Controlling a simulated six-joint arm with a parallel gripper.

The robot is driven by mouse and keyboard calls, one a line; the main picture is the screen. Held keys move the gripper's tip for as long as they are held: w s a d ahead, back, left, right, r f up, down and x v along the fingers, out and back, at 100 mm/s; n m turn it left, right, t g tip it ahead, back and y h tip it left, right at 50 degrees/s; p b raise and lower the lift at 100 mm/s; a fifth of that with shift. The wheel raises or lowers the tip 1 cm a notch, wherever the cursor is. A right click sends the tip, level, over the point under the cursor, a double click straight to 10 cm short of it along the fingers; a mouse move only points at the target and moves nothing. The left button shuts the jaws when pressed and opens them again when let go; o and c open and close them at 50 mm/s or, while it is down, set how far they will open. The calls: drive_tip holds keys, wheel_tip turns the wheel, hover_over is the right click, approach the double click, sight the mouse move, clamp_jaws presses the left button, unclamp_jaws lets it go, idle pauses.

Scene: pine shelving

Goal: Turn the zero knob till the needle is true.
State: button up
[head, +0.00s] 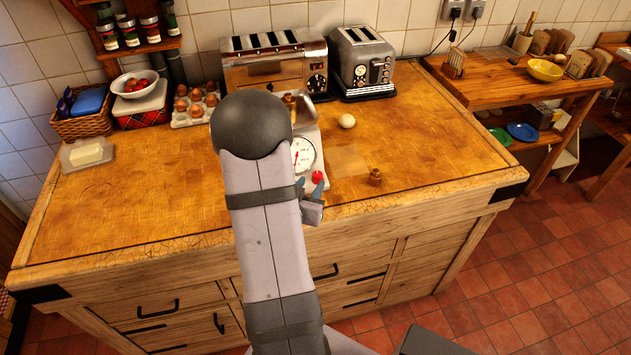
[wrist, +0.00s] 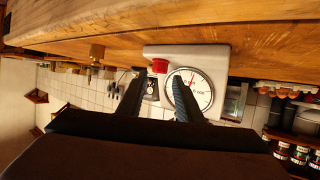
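The white kitchen scale (head: 311,135) stands near the counter's front edge, partly hidden behind my arm. Its round dial (head: 303,153) faces front and also shows in the wrist view (wrist: 200,92). A red needle is on the dial, but it is too small to read against the zero mark. The red zero knob (head: 318,177) is low on the scale's front, beside the dial; it shows in the wrist view (wrist: 160,66). My gripper (head: 313,187) is open in front of the knob. In the wrist view the knob appears between the fingertips, with gaps either side.
A small brass weight (head: 375,177) stands on the counter right of the scale. A pale egg (head: 347,121) lies behind it. Two toasters (head: 275,68) (head: 362,66) stand at the back, and an egg tray (head: 194,108) back left. The counter's right side is clear.

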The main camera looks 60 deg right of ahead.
sight(316, 177)
drive_tip(key=shift+w+d+f+b, duration=0.1)
drive_tip(key=shift+d+f+b, duration=0.25)
drive_tip(key=shift+d+b, duration=0.05)
drive_tip(key=shift+d, duration=0.4)
drive_tip(key=shift+p+x, duration=0.7)
drive_tip(key=shift+x, duration=1.4)
drive_tip(key=shift+r, duration=0.1)
drive_tip(key=shift+w, duration=0.1)
drive_tip(key=c, duration=0.8)
